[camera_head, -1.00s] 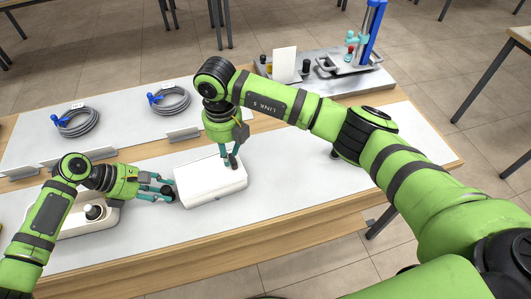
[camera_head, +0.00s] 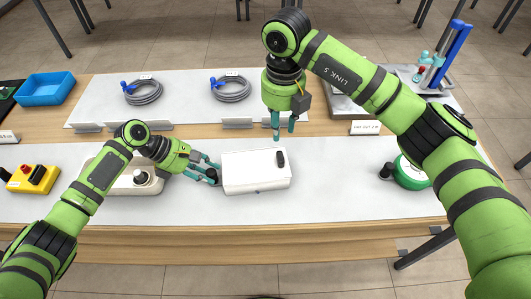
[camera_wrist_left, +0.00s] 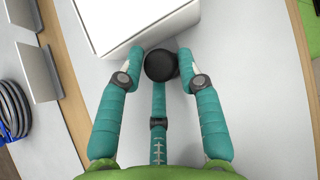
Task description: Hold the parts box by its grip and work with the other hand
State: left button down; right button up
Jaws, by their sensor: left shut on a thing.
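The parts box (camera_head: 248,177) is a closed white box on the light mat, with a small black oblong handle (camera_head: 281,158) on top near its right end. My left gripper (camera_head: 213,172) is at the box's left side. In the left wrist view its teal fingers are closed in around a round black grip (camera_wrist_left: 160,65) beside the white box wall (camera_wrist_left: 135,20). My right gripper (camera_head: 283,130) points down just behind the box's right end. Its fingers are apart and empty, with a visible gap between them.
A white unit with a knob (camera_head: 125,183) and a yellow button box (camera_head: 32,178) stand at left. Grey cable coils (camera_head: 143,92) and a blue tray (camera_head: 45,88) lie behind. A green round object (camera_head: 410,173) is at right; the mat between it and the box is clear.

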pick_arm(q)
jog(key=c, duration=0.8)
grip_release()
jog(key=shift+s+f, duration=0.2)
jog(key=shift+f, duration=0.15)
jog(key=shift+o, duration=0.2)
jog(key=shift+w+a+r, duration=0.1)
jog(key=shift+r, duration=0.1)
jog(key=shift+w+a+r, duration=0.1)
jog(key=shift+r, duration=0.1)
jog(key=v, duration=1.1)
jog(key=shift+a, duration=0.2)
